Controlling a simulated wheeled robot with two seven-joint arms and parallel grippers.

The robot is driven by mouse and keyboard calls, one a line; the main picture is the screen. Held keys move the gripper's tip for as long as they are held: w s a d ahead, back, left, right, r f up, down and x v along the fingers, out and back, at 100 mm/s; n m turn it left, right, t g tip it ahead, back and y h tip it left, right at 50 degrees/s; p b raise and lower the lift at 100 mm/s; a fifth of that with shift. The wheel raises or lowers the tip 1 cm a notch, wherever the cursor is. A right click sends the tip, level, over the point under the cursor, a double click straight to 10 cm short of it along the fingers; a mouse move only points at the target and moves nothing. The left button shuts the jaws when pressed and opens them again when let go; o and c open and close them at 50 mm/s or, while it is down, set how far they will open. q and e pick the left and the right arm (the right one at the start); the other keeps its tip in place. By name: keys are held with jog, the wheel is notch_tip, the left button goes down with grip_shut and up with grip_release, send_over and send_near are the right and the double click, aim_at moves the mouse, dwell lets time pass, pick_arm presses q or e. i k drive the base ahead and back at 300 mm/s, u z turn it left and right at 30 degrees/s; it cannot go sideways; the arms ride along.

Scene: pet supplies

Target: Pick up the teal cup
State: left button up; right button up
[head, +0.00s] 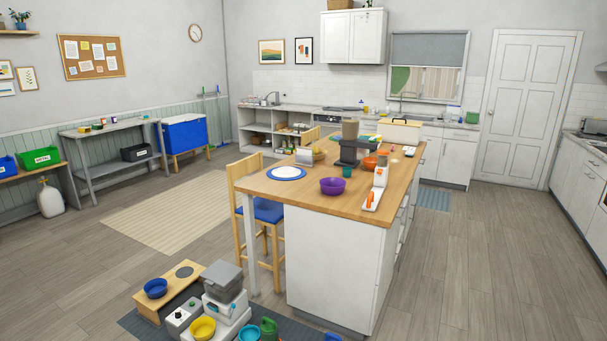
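A small teal-green cup (347,172) stands on the wooden top of the kitchen island (310,196), just in front of the dark grey appliance (350,150) and behind the purple bowl (333,186). It is small in the picture, so its details cannot be made out. A green cup-like thing (269,327) and a teal bowl (248,333) show low down at the bottom edge of the head view. Neither of my grippers shows in the head view.
A blue-seated chair (264,212) stands at the island's left side. A feeding station (180,290) with bowls and devices sits on the floor in front. Wooden floor is open right of the island (480,260). A beige rug (165,211) lies on the left.

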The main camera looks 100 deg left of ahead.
aim_at(347, 172)
jog(key=u, duration=1.85)
jog(key=i, duration=4.5)
jog(key=u, duration=3.05)
